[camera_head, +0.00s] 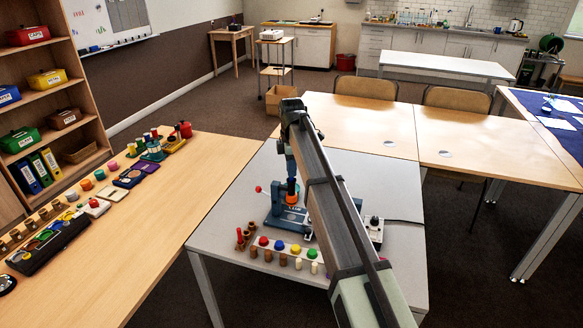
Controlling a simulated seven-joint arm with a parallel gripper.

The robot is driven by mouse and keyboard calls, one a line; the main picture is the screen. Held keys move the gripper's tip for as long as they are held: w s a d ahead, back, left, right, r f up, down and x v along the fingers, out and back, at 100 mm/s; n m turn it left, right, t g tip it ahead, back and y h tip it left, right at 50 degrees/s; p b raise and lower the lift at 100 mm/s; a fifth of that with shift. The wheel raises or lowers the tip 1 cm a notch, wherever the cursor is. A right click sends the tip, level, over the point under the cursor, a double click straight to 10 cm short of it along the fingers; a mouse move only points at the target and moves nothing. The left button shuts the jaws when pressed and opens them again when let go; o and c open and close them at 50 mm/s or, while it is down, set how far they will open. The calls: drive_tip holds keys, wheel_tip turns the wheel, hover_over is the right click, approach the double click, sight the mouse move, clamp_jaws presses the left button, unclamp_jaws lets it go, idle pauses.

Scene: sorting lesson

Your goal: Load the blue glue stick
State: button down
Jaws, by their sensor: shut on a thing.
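My gripper (290,172) hangs over a blue bench device (277,216) on the grey table. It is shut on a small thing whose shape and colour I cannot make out. An orange part (291,191) shows just under the jaws, above the device; I cannot tell whether it is held or belongs to the device. The device has a lever with a red knob (258,189) at its left. I cannot clearly identify a blue glue stick. A blue round piece (279,245) sits among red, yellow and green ones on a pale strip before the device.
Several small brown pegs (283,260) stand at the grey table's (225,220) front. A small box with a black knob (374,222) stands right of my arm. The wooden table (150,230) at left holds trays and coloured pieces. The grey table's left side is clear.

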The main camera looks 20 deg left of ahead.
drive_tip(key=c, duration=0.6)
unclamp_jaws()
drive_tip(key=shift+c, duration=0.2)
drive_tip(key=shift+r, duration=0.1)
drive_tip(key=shift+r, duration=3.4)
